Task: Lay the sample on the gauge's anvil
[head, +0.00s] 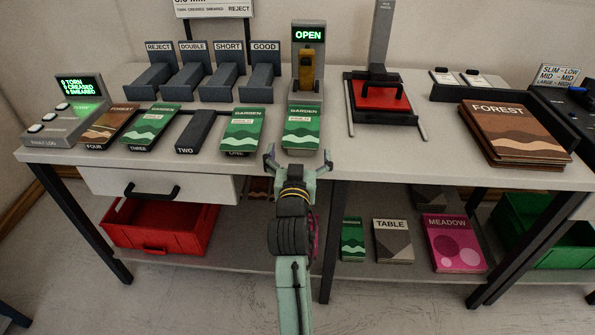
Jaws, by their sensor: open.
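The gauge (308,37) stands at the back middle of the table, with a lit OPEN display and a yellow upright part. A green GARDEN booklet (301,130) lies flat at its front, likely the sample. I cannot tell how far it rests on the anvil, which it largely hides. My gripper (298,159) is open and empty at the table's front edge, just in front of this booklet, with its fingers apart. Another green booklet (242,130) lies at place ONE, and more at THREE (151,126) and FOUR (109,126). Place TWO (197,132) holds no booklet.
Trays marked REJECT (158,78), DOUBLE, SHORT and GOOD (262,80) stand behind. A fault panel (68,115) is at left. A red-bed press (378,95) and FOREST stack (513,133) stand right. Bare tabletop lies between gauge and press. The lower shelf holds bins and booklets.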

